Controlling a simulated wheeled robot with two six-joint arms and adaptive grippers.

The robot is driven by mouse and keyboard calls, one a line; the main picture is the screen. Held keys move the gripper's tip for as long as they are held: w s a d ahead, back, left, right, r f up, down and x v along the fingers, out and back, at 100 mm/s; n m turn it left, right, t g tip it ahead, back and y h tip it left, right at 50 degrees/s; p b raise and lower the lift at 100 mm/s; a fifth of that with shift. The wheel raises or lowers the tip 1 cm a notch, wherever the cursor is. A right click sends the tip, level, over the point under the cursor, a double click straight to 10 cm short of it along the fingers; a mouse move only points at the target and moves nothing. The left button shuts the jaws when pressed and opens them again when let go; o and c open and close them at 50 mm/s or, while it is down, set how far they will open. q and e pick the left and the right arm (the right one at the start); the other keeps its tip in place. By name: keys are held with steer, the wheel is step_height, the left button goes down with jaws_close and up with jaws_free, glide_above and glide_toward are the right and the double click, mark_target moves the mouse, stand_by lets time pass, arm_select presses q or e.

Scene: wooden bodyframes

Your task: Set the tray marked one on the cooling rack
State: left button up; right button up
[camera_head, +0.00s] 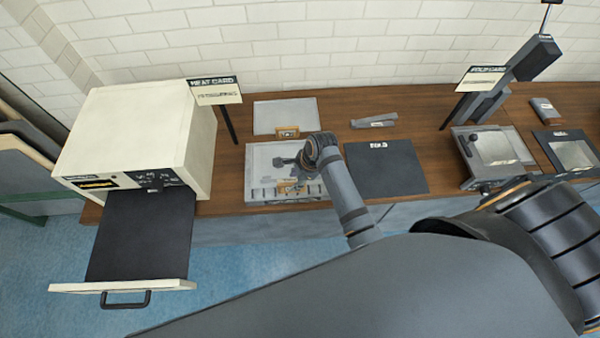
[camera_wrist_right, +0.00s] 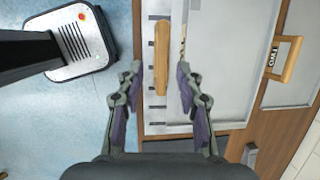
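A flat grey tray (camera_head: 262,158) with a wooden handle (camera_head: 292,195) lies on the wooden table, over a light slotted piece along its front edge. I cannot read a number on this handle. A second grey tray (camera_head: 286,108), with a handle marked TWO (camera_wrist_right: 283,58) in the right wrist view, lies behind it. My right gripper (camera_head: 292,163) is above the near tray. In the right wrist view the gripper (camera_wrist_right: 159,85) is open, its fingers apart on either side of the near wooden handle (camera_wrist_right: 161,55). My left gripper is not in view. I cannot clearly identify the cooling rack.
A cream oven (camera_head: 135,135) stands left, its dark drawer (camera_head: 142,232) pulled out over the floor. A HEAT CARD sign (camera_head: 215,91) stands beside it. A dark mat (camera_head: 385,168) lies right of the near tray. A grey device (camera_head: 492,157) and a second sign (camera_head: 481,78) are farther right.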

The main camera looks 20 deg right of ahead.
steer(key=v, duration=0.9)
steer(key=shift+b, duration=0.45)
steer(key=shift+f, duration=0.1)
